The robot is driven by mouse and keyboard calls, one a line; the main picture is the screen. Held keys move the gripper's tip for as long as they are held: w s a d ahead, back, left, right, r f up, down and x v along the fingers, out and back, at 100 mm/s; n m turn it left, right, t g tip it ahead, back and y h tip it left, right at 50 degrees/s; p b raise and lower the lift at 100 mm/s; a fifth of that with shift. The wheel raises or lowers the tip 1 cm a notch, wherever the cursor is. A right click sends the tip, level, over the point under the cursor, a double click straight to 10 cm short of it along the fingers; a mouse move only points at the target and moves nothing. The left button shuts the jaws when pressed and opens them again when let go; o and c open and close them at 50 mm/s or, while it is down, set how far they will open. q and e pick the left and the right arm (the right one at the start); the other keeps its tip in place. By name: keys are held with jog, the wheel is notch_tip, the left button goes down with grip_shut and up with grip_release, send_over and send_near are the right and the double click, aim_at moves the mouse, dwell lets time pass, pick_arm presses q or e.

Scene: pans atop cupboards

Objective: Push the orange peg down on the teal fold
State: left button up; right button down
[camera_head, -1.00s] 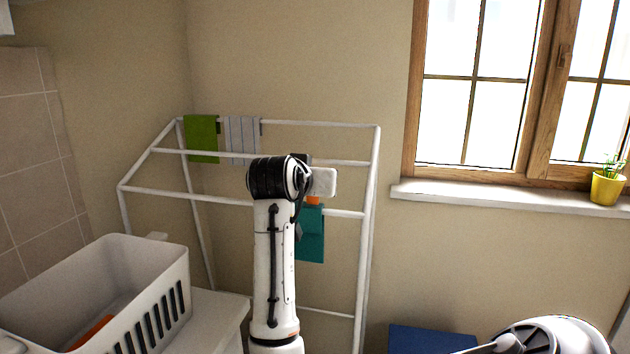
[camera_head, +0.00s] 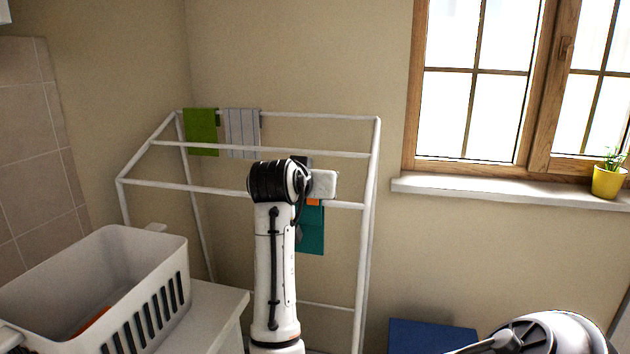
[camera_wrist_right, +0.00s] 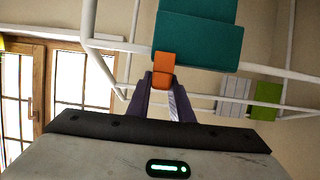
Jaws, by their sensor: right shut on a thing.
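The teal cloth (camera_head: 311,232) hangs folded over the front rail of the white drying rack (camera_head: 222,196). It also shows at the top of the right wrist view (camera_wrist_right: 198,38). My right gripper (camera_head: 313,194) is above the cloth's fold, its white body partly hiding the rail. It is shut on the orange peg (camera_wrist_right: 163,66), which stands out between the fingertips. In the right wrist view the peg's end overlaps the cloth's folded edge. How deep the peg sits over the fold cannot be told. My left gripper is not in view.
A green cloth (camera_head: 202,133) and a striped cloth (camera_head: 242,132) hang on the rack's back rail. A white basket (camera_head: 150,290) with something orange inside stands at the lower left. A windowsill (camera_head: 500,190) with a yellow plant pot (camera_head: 607,183) is at the right.

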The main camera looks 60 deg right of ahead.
jog(key=shift+f, duration=0.6)
jog(key=c, duration=1.5)
grip_release()
jog(key=b+v, duration=0.1)
jog(key=v, duration=0.9)
jog(key=shift+a+r, duration=0.1)
